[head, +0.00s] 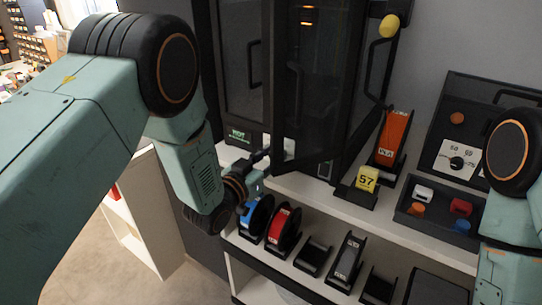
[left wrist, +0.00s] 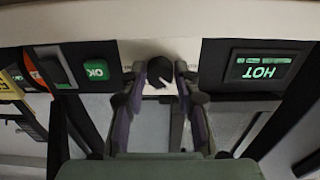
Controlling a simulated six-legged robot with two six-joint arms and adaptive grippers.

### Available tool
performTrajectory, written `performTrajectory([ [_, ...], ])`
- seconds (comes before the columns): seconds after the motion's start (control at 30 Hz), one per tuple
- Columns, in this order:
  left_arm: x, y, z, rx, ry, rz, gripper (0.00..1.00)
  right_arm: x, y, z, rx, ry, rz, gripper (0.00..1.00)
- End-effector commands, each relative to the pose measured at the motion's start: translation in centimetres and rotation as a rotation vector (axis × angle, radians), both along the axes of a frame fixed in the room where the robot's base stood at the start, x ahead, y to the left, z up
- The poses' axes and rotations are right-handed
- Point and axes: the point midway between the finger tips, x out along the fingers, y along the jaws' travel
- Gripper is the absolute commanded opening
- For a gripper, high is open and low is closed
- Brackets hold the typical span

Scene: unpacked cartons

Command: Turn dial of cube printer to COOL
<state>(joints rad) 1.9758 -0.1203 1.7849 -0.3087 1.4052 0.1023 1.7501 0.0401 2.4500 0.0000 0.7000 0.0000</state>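The cube printer is the dark cabinet (head: 240,75) with a glass door, at the centre left of the head view. Its green-lit display (left wrist: 263,67) reads HOT, upside down in the left wrist view. The black dial (left wrist: 160,72) with a white pointer mark sits on a pale plate beside the display; its small lettering is unreadable. My left gripper (left wrist: 157,77) is open, with one finger on each side of the dial and small gaps visible. In the head view my left gripper (head: 258,172) is at the cabinet's lower front and hides the dial. My right gripper is out of view.
A dark door (head: 315,80) stands swung out just right of my left gripper. A green OK button (left wrist: 96,71) is beside the dial. The shelf holds a yellow 57 block (head: 367,179), an orange cartridge (head: 393,135) and a tray of small blocks (head: 410,212). Spools stand below.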

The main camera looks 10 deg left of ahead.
Motion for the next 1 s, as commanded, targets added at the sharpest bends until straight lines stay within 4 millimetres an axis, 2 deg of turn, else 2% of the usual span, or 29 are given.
performTrajectory([
  [0.03,0.0,0.0,0.0,0.000,0.000,0.000,0.25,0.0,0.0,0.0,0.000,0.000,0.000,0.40],
  [0.33,0.0,0.0,0.0,0.000,0.000,0.000,0.00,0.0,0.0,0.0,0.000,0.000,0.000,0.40],
  [0.67,0.0,0.0,0.1,-0.035,0.015,0.000,0.00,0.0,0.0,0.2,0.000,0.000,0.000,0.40],
  [1.0,0.0,0.1,0.1,-0.243,0.107,0.000,0.00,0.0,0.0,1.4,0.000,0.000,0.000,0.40],
])
